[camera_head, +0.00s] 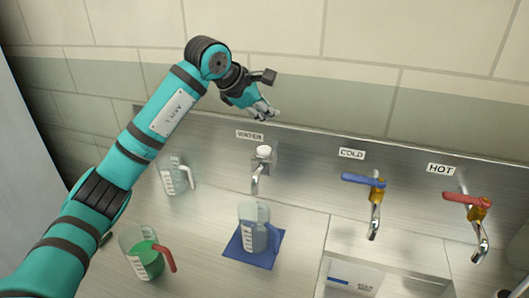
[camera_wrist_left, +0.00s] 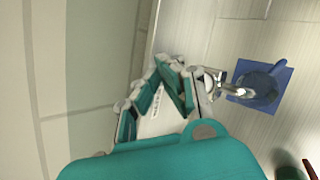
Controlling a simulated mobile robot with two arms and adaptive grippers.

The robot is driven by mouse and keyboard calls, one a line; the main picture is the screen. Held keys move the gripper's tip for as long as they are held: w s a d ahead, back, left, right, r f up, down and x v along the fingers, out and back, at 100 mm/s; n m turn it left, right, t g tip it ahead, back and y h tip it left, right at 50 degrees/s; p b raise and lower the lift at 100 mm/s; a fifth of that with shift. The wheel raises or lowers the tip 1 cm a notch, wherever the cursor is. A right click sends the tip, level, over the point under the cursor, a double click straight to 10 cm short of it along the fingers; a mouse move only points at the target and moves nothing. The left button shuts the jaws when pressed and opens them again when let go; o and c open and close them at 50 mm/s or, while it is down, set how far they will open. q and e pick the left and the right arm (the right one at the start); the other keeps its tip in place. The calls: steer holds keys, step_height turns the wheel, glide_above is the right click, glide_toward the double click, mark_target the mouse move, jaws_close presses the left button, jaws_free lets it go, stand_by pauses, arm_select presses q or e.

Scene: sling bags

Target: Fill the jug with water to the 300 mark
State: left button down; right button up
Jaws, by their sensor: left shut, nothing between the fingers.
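A clear jug with a blue handle (camera_head: 253,232) stands upright on a blue mat (camera_head: 238,250), below the spout of the WATER tap (camera_head: 263,155). Its lower part looks blue; I cannot tell whether that is water or the mat showing through, and the marks are too small to read. My left gripper (camera_head: 265,113) is shut and empty, above and behind the WATER tap, near the wall. In the left wrist view, my gripper (camera_wrist_left: 180,85) appears beside the tap (camera_wrist_left: 232,90), with the jug (camera_wrist_left: 258,86) beyond. I cannot tell whether it touches the tap. My right gripper is not in view.
A clear jug (camera_head: 176,175) stands at the back left. A jug of green liquid with a red handle (camera_head: 147,258) stands at the front left, near my arm. A blue-handled COLD tap (camera_head: 375,195) and red-handled HOT tap (camera_head: 475,215) are to the right, above a sink.

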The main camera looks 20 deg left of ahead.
arm_select(q)
steer(key=b, duration=0.3)
glide_above(266, 149)
step_height(266, 149, down, 5)
steer(key=shift+f, duration=0.2)
steer(key=shift+f+b, duration=0.6)
stand_by(0.4)
steer(key=shift+f, duration=0.15)
steer(key=shift+f+b, duration=0.3)
steer(key=shift+f, duration=0.1)
stand_by(0.4)
